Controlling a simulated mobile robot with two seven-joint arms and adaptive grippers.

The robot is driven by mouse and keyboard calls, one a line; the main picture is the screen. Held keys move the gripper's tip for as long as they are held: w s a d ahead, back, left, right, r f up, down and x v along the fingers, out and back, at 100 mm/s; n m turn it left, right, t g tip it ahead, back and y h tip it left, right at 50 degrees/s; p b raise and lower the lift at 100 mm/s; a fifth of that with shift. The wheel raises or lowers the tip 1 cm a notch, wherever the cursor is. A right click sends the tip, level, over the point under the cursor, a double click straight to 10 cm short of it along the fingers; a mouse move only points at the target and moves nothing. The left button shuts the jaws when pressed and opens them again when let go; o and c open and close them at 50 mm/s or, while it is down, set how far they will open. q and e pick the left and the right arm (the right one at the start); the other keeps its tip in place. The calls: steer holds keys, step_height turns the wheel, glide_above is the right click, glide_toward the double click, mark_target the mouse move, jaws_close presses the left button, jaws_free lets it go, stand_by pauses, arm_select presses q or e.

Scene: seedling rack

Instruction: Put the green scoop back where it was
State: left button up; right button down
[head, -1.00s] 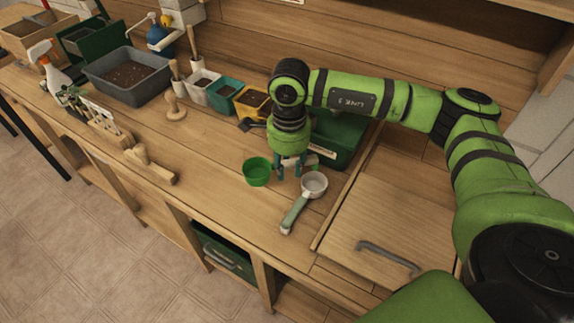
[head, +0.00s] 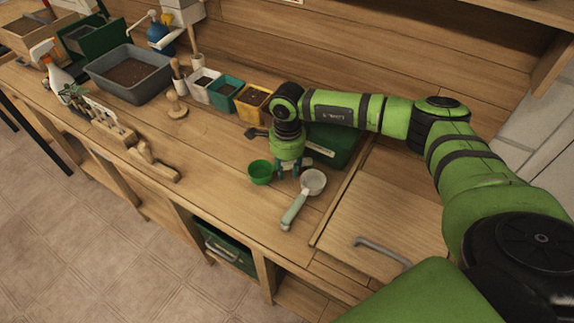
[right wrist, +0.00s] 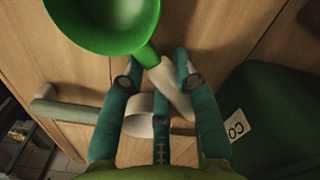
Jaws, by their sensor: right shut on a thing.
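The green scoop's bowl (head: 261,173) shows in the head view, just left of my right gripper (head: 288,170). In the right wrist view the green scoop (right wrist: 105,22) is large at the top left. Its stem runs down to a pale handle between the fingertips of my right gripper (right wrist: 158,78), which is shut on it. The fingers hide part of the handle. I cannot tell how high the bowl is above the bench. My left gripper is out of view.
A whitish scoop (head: 313,181) with a pale green handle lies close beside my right gripper. A dark green bin (head: 335,150) stands behind. Yellow (head: 254,105), teal (head: 224,96) and white pots line the back.

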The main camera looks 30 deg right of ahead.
mark_target(287, 165)
steer(key=shift+f, duration=0.2)
steer(key=c, duration=0.9)
jaws_free()
steer(key=shift+c, duration=0.2)
steer(key=shift+r, duration=0.5)
step_height(287, 165, up, 12)
steer(key=b, duration=0.3)
steer(key=shift+f+b, duration=0.25)
steer(key=shift+b, duration=0.05)
